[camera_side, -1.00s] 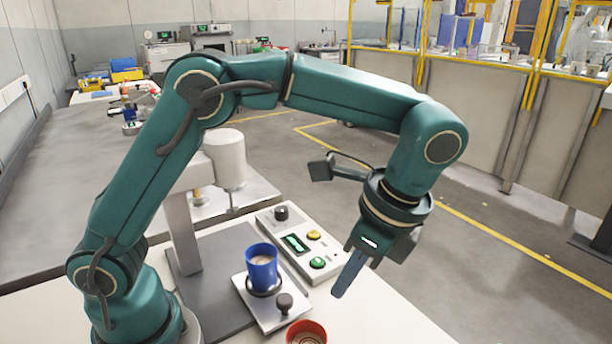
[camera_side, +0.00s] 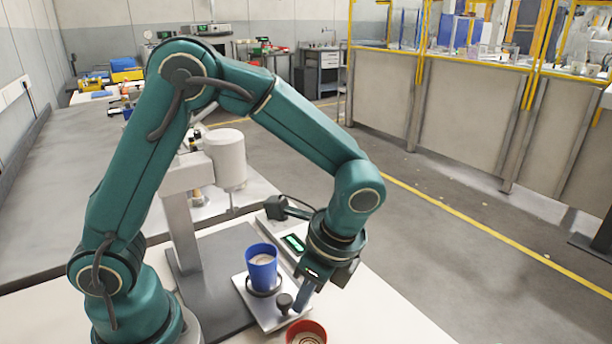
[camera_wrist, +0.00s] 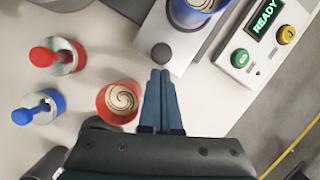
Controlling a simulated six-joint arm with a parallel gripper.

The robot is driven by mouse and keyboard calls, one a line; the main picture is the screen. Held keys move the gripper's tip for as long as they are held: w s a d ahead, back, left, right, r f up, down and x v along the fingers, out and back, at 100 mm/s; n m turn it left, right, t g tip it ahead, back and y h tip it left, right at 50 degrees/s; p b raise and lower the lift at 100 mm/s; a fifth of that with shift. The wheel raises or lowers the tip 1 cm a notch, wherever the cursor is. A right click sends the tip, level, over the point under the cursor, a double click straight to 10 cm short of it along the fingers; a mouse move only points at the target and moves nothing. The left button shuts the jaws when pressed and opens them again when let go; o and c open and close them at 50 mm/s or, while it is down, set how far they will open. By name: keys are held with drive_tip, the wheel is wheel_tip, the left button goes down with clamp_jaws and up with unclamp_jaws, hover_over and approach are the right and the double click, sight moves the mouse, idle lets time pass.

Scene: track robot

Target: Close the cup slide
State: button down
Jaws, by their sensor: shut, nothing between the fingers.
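The cup slide (camera_side: 267,314) is a light metal plate that sticks out from the dark base of the machine. A blue cup (camera_side: 262,266) with pale swirled contents stands upright in its ring. A dark round knob (camera_side: 284,302) is at the slide's outer end; it also shows in the wrist view (camera_wrist: 162,55). My gripper (camera_side: 301,306) is shut and empty, pointing down beside the knob on its outer side. In the wrist view the blue fingers (camera_wrist: 161,75) lie together with their tips close to the knob. I cannot tell whether they touch it.
A red cup (camera_side: 306,334) with swirled contents stands close to my gripper. A control box (camera_wrist: 262,40) reading READY lies right of the slide in the wrist view. Red (camera_wrist: 58,56) and blue (camera_wrist: 38,106) knobbed pieces stand to the left there. The grey machine head (camera_side: 226,160) rises behind.

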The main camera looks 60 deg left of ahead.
sight(262, 248)
drive_tip(key=a, duration=1.3)
drive_tip(key=shift+s, duration=0.1)
